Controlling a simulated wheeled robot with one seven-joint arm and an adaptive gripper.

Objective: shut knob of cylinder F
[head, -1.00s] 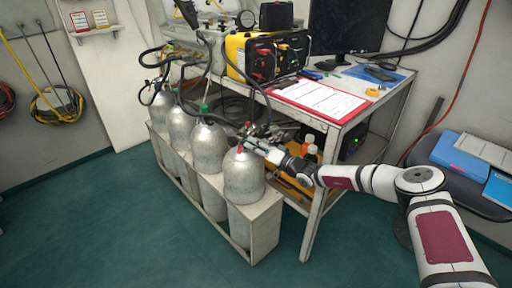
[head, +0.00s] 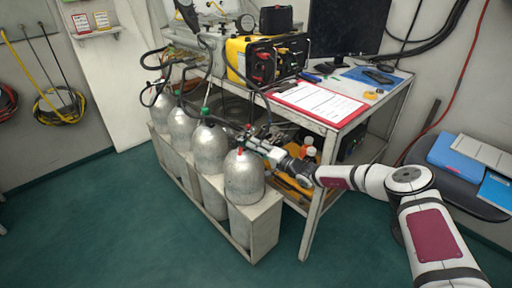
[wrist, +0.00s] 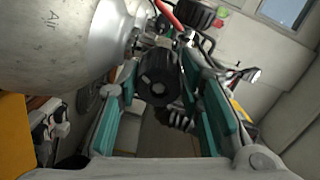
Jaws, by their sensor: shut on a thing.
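A row of grey cylinders stands in a low rack. The nearest cylinder (head: 244,178) has a red mark at its top; it is unclear which one is F. A grey cylinder marked "Air" (wrist: 50,50) fills the upper left of the wrist view. A black round knob (wrist: 160,78) is beside its neck. My gripper (wrist: 162,82) has one teal finger on each side of this knob and is shut on it. In the head view my gripper (head: 250,141) is just behind the nearest cylinder's top. Its fingertips are small there and the knob cannot be made out.
The rack (head: 262,232) holds the cylinders close together. Black hoses run above them near the gripper. A workbench (head: 335,122) with a yellow unit (head: 262,60) and a red clipboard (head: 318,101) stands close behind. The green floor in front is clear.

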